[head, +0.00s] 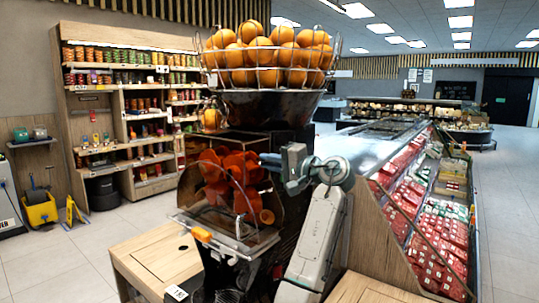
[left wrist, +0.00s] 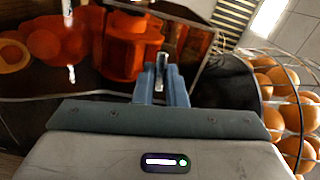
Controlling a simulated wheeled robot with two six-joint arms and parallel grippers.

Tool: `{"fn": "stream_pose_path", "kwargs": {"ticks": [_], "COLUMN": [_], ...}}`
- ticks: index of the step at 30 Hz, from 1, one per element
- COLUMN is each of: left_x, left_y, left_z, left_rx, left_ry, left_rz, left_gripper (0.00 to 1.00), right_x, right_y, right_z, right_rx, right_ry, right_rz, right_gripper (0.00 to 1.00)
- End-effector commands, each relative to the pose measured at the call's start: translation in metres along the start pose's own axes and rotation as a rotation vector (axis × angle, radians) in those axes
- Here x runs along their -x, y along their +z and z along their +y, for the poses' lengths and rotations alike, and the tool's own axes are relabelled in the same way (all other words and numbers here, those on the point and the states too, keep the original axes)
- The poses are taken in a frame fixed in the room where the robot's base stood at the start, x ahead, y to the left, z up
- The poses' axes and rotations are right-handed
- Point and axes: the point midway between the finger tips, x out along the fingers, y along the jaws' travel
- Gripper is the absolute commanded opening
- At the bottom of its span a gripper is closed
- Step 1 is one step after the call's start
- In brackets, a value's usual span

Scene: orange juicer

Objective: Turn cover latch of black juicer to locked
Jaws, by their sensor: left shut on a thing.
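The black juicer (head: 283,112) stands in the middle of the head view. Its clear front cover (head: 215,215) is down over red-orange squeezing parts (head: 225,178). My left gripper (head: 268,160) is at the upper right side of the cover. In the left wrist view my left gripper (left wrist: 162,85) is shut on a small silver piece, seemingly the cover latch (left wrist: 161,62), at the edge of the cover. The fingers hide part of it, and I cannot tell whether it is locked. My right gripper is not in view.
A wire basket of oranges (head: 270,60) tops the juicer. An orange tab (head: 201,234) is at the cover's lower front. A wooden counter (head: 160,262) is on the left. A chilled display case with red packs (head: 430,240) is on the right.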

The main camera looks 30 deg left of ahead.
Motion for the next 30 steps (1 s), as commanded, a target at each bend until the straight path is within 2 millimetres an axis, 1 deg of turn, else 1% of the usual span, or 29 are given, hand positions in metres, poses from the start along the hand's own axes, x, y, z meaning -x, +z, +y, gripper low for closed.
{"fn": "stream_pose_path", "kwargs": {"ticks": [1,3,12,27,28,30], "left_x": [0.000,0.000,0.000,0.000,0.000,0.000], "left_y": [-0.001,-0.001,0.000,0.000,0.000,0.000], "left_z": [-0.003,-0.002,0.000,0.001,0.001,0.001], "left_rx": [-0.029,-0.067,-0.161,-0.177,-0.177,-0.177], "left_ry": [0.000,0.000,0.000,0.000,0.000,0.000], "left_rz": [0.001,0.001,0.001,0.001,0.001,0.001], "left_gripper": [0.00,0.00,0.00,0.00,0.15,0.28], "right_x": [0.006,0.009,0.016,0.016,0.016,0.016], "right_y": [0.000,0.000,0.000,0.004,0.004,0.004], "right_z": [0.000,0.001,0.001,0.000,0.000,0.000], "right_rx": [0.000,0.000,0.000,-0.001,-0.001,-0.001], "right_ry": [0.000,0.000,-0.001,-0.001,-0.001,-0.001], "right_rz": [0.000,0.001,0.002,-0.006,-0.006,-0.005], "right_gripper": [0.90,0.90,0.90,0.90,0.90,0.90]}}
